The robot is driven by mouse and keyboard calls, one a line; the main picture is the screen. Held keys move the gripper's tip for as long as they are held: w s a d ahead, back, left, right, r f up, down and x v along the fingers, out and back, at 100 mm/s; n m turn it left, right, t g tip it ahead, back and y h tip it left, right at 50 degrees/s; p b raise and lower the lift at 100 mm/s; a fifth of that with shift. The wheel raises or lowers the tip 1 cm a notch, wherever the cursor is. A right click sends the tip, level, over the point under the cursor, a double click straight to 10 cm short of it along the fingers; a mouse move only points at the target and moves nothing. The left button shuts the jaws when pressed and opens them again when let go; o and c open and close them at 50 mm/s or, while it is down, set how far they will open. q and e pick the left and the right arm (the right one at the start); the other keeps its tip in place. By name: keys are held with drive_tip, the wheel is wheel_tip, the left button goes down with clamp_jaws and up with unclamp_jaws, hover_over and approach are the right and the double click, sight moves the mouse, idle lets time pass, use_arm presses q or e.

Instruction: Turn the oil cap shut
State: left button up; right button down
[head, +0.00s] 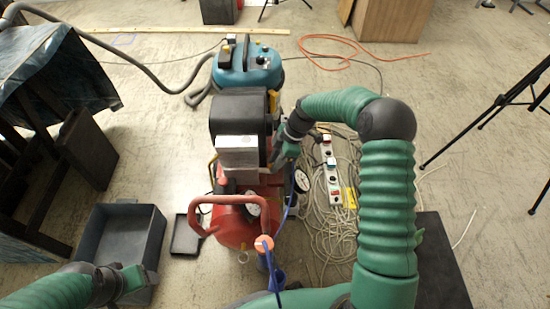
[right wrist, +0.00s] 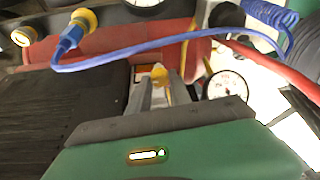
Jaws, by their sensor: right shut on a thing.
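The oil cap (right wrist: 160,75) is a small yellow piece, seen in the right wrist view between the tips of my right gripper (right wrist: 159,88). The gripper is shut on it, and the fingers cover part of it. In the head view my right gripper (head: 279,158) reaches in from the right against the side of the red compressor (head: 232,229), below its black cover (head: 238,108). The cap is hidden there. How far the cap is turned cannot be seen. My left gripper (head: 132,279) is at the lower left, over the grey bin's edge; its fingers are unclear.
A pressure gauge (right wrist: 229,86) and a blue hose (right wrist: 165,48) are close to my right gripper. Loose cable coils and a power strip (head: 330,170) lie right of the compressor. A teal vacuum (head: 247,68) stands behind it. A grey bin (head: 152,238) stands left.

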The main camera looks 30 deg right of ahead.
drive_tip(key=shift+d, duration=0.1)
idle(0.5)
drive_tip(key=c, duration=1.2)
unclamp_jaws()
drive_tip(key=shift+w+p+v, duration=0.1)
drive_tip(key=shift+p+v, duration=1.7)
drive_tip(key=shift+v, duration=2.35)
drive_tip(key=shift+w+p+v, duration=0.15)
drive_tip(key=shift+p+v, duration=1.6)
drive_tip(key=shift+v, duration=2.45)
drive_tip(key=shift+o, duration=0.2)
